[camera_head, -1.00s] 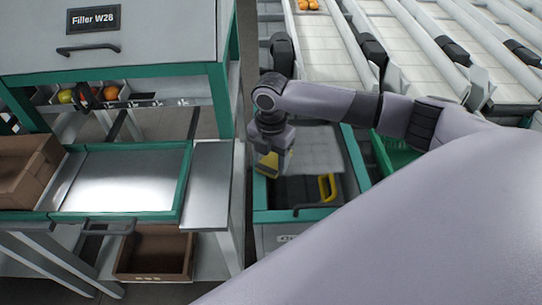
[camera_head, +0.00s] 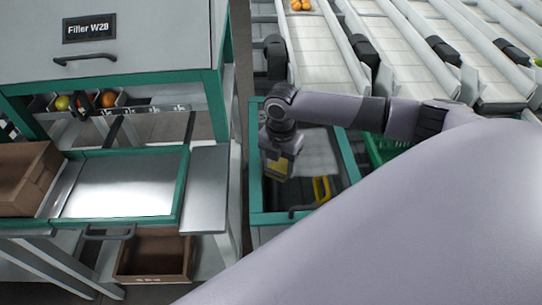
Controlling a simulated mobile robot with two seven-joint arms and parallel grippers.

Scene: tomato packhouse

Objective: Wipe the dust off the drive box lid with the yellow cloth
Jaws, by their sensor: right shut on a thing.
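My right gripper (camera_head: 279,165) points down over the left part of a teal-framed box (camera_head: 256,190), which I take for the drive box. It is shut on a small yellow thing (camera_head: 279,168), which looks like the cloth; my gripper hides part of it. A grey panel (camera_head: 318,150), perhaps the lid, lies to the right of the gripper inside the frame. Dust on it is too small to tell. I cannot tell whether the cloth touches any surface. My left gripper is not in view.
A yellow handle (camera_head: 321,189) stands in the box's dark front part. The Filler W28 machine (camera_head: 140,35), with a metal tray (camera_head: 122,185) and brown crates (camera_head: 22,180), is on the left. White conveyor lanes (camera_head: 325,62) run behind the box. A green crate (camera_head: 380,150) is at its right.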

